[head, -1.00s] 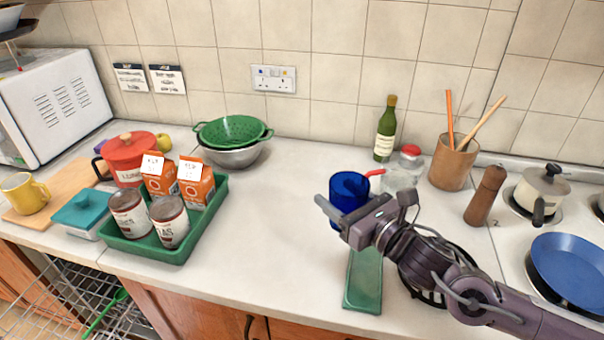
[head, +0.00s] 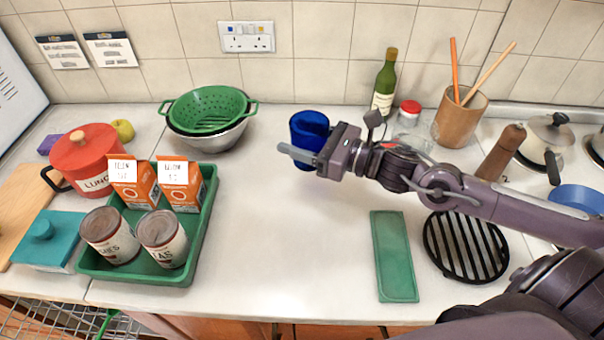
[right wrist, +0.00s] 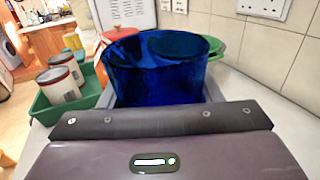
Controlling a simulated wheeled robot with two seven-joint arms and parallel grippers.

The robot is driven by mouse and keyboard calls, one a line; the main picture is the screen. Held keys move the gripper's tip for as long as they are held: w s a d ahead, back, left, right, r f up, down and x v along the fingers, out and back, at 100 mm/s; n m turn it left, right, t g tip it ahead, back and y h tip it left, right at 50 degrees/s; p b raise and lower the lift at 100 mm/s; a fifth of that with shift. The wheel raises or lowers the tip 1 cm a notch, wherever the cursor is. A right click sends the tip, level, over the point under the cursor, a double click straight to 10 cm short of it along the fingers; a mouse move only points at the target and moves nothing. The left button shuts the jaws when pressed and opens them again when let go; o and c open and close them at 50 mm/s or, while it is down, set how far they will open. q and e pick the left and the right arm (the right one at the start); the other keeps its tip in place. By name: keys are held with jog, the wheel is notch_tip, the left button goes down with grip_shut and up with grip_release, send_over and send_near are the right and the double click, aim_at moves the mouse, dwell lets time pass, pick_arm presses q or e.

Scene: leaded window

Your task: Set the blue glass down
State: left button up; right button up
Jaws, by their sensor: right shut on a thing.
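The blue glass (head: 309,127) is upright in the head view, between the green colander and the wine bottle. My right gripper (head: 300,152) comes in from the right and is shut on it. In the right wrist view the blue glass (right wrist: 157,70) stands between the fingers, its open rim up. I cannot tell whether its base touches the counter. My left gripper is not in view.
The white counter (head: 290,230) is clear in front of the glass. A green tray (head: 190,215) with cans and cartons is at left. A green colander (head: 208,110) sits in a metal bowl behind. A green flat dish (head: 394,255) and a black trivet (head: 466,245) lie at right.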

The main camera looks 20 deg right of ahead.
notch_tip(320, 180, down, 5)
jog(key=shift+w+a+f, duration=0.1)
jog(key=shift+f, duration=0.1)
jog(key=shift+f+p, duration=0.3)
jog(key=shift+f, duration=0.35)
notch_tip(320, 180, down, 4)
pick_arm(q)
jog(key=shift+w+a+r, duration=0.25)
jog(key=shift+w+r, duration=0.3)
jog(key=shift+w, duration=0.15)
pick_arm(e)
jog(key=shift+f, duration=0.2)
jog(key=o, duration=1.2)
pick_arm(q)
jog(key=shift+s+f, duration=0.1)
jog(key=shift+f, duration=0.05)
pick_arm(e)
jog(key=shift+r, duration=0.15)
